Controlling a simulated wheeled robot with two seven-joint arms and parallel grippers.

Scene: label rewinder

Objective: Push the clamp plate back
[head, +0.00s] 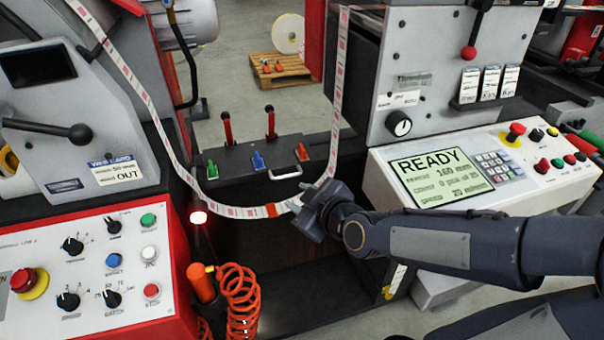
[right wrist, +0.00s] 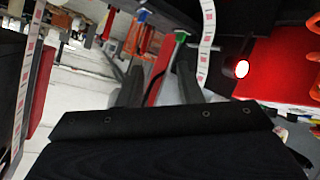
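A black block (head: 255,160) between the two machines carries green (head: 212,170), blue (head: 258,160) and red (head: 302,152) tabs, with two upright red levers behind them. I cannot tell for certain which part is the clamp plate. A white label strip (head: 240,212) hangs in a loop in front of the block. My right gripper (head: 299,219) is at the right end of the loop's bottom, below the red tab. In the right wrist view its two fingers (right wrist: 158,82) stand apart with nothing clearly held between them. My left gripper is not in view.
A red-framed control panel (head: 90,270) stands at left, a READY display console (head: 470,170) at right. An orange coiled hose (head: 240,300) hangs below the strip, near a lit red lamp (head: 198,217). A pallet (head: 280,70) lies on the floor behind.

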